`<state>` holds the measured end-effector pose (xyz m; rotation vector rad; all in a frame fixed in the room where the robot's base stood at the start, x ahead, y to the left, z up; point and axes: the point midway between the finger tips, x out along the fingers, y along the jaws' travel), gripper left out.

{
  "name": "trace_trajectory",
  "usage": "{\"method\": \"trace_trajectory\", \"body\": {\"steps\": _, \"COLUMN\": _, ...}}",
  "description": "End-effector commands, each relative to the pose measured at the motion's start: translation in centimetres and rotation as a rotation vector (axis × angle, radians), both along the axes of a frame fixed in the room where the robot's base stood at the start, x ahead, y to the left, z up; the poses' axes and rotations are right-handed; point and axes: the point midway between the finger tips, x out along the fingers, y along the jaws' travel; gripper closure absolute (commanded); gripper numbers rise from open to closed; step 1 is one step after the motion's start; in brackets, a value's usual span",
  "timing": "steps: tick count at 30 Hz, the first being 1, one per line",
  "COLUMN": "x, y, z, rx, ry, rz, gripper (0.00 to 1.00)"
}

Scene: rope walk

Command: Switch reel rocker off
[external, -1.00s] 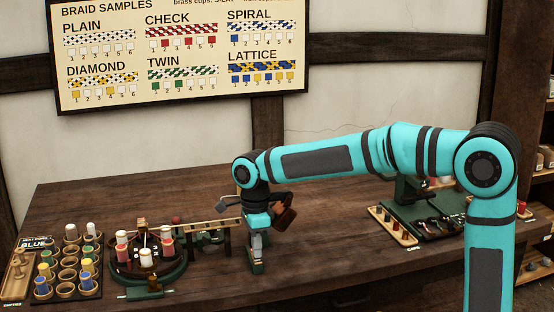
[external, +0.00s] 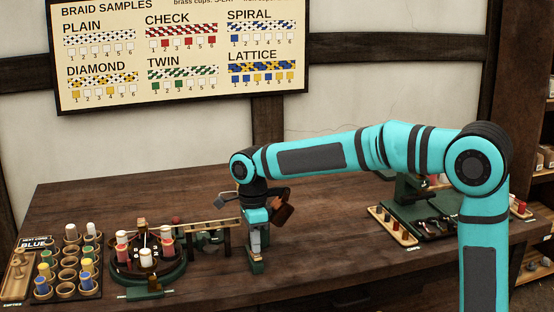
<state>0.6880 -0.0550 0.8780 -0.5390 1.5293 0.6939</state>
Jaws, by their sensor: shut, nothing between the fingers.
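My gripper (external: 256,247) is shut and empty, and points down over the dark wooden bench right of the round braiding stand. Its tips are just above or at a small green fixture (external: 256,267) near the front of the bench. I cannot tell whether they touch it. A brown reel-like part (external: 284,207) shows just right of my wrist. The reel rocker itself cannot be made out clearly; my gripper may cover it, and its on or off position does not show.
The round green braiding stand (external: 178,275) with red and white bobbins is on the left. A dark bobbin tray (external: 92,292) stands further left. A green machine (external: 408,192) and a peg rack (external: 392,228) are at the right. The bench front between is clear.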

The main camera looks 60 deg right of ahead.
Motion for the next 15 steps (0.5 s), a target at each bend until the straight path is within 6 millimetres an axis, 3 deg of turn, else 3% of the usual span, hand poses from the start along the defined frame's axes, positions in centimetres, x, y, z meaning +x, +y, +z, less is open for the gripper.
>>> {"method": "trace_trajectory", "body": {"steps": 15, "x": 0.7, "y": -0.4, "z": 10.4, "rx": 0.002, "ry": -0.014, "rz": 0.002, "gripper": 1.00}}
